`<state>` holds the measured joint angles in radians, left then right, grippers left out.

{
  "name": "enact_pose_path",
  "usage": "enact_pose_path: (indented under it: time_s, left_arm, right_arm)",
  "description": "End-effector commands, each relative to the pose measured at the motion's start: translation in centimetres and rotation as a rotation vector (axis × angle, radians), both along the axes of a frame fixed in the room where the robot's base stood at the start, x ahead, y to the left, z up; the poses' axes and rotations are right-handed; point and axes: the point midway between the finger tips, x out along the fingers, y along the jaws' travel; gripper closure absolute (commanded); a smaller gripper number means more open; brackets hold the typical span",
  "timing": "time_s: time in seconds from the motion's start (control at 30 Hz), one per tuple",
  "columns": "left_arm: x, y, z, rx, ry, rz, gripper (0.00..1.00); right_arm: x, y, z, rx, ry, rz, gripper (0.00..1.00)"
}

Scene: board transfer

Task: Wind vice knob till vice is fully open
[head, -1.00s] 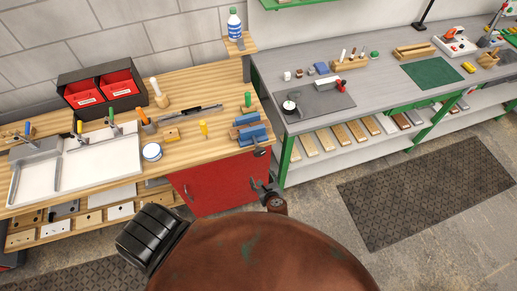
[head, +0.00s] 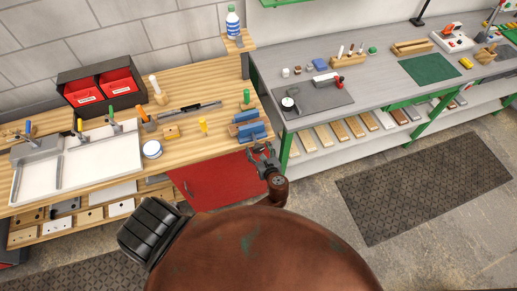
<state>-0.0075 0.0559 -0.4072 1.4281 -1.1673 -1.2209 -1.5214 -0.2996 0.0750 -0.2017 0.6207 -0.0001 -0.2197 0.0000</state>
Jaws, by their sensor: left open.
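The blue vice (head: 251,133) sits at the right front corner of the wooden bench. Two blue jaw parts show with a narrow gap between them; how far the vice is open is hard to tell. My left gripper (head: 261,151) is open at the vice's front, just off the bench edge. Its fingers are at the place of the dark vice knob, which they largely hide. I cannot tell whether they touch it. My right gripper is not in view.
On the wooden bench (head: 205,88) are a yellow-handled tool (head: 203,124), a white round tin (head: 152,149) and a green-handled tool (head: 246,96) close behind the vice. A red cabinet (head: 212,182) is below. A grey bench (head: 375,85) stands to the right.

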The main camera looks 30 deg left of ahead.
Motion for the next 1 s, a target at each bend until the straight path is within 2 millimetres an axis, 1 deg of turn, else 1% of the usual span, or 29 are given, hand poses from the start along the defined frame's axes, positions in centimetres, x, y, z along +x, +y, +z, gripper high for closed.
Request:
enact_pose_path:
  time_s: [0.2,0.47,0.8,1.0]
  left_arm:
    - [0.02,0.01,-0.01,0.0,0.0,0.0,0.41]
    - [0.01,-0.01,0.0,-0.001,-0.001,0.0,0.59]
    - [0.01,-0.02,-0.01,-0.001,-0.001,0.0,0.82]
    - [-0.01,-0.02,0.0,-0.009,-0.01,-0.001,0.83]
  right_arm:
    - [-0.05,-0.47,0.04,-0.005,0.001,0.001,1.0]
    - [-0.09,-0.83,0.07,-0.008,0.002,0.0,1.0]
    - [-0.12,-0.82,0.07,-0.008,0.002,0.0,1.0]
    - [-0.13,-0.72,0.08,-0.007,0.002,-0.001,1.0]
